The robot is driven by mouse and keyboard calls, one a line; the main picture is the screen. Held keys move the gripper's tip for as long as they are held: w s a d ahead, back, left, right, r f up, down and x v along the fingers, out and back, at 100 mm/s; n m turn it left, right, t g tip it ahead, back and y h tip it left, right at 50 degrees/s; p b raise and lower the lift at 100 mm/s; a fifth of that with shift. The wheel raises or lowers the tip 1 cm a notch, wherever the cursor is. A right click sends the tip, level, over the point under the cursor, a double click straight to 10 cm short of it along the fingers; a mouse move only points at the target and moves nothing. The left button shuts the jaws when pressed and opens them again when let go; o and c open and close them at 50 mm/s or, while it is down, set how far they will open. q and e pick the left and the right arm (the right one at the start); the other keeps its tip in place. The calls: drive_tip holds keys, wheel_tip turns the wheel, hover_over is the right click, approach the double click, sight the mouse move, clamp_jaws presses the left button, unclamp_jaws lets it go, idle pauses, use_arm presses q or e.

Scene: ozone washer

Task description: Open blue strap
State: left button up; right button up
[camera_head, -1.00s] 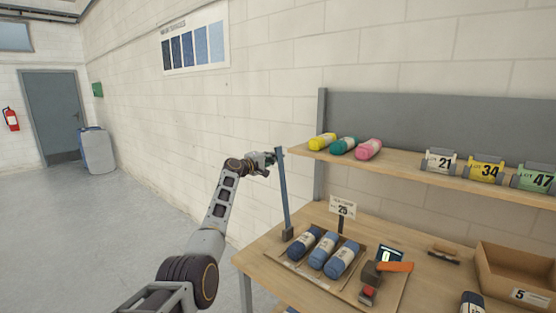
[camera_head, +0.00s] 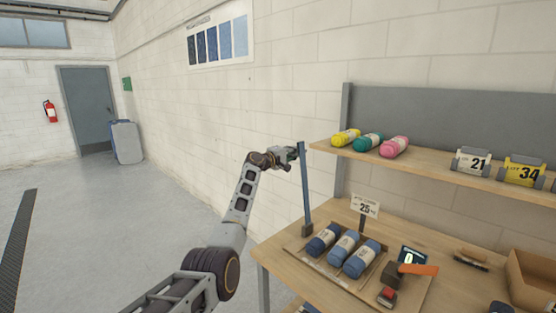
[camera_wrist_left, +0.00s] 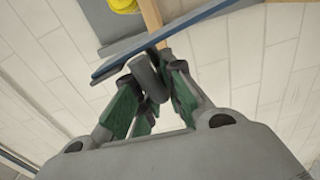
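The blue strap (camera_head: 305,185) is a long, narrow bar that stands nearly upright from a dark block at the left end of the tray. In the left wrist view, the strap (camera_wrist_left: 200,23) crosses the top diagonally, with a short grey cylindrical handle (camera_wrist_left: 148,78) on its near side. My left gripper (camera_head: 294,153) is at the strap's upper end. In the left wrist view, its green-padded fingers (camera_wrist_left: 150,82) close in on both sides of the handle and appear to hold it. Exact finger contact is partly hidden. My right gripper is not in view.
A shelf (camera_head: 420,165) with yellow, green and pink rolls stands behind. An orange-handled tool (camera_head: 415,270) lies at the right. Open floor is at the left.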

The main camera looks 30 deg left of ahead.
use_arm(q)
drive_tip(key=shift+o, duration=0.4)
drive_tip(key=shift+s+d+f+g, duration=0.1)
drive_tip(key=shift+s+f+g, duration=0.1)
drive_tip(key=shift+f, duration=0.3)
drive_tip(key=shift+s+f+g, duration=0.1)
drive_tip(key=shift+s+f, duration=0.1)
drive_tip(key=shift+f, duration=0.3)
drive_tip(key=r+v, duration=0.1)
drive_tip(key=v, duration=1)
drive_tip(key=shift+a, duration=0.25)
drive_tip(key=shift+s+r, duration=0.1)
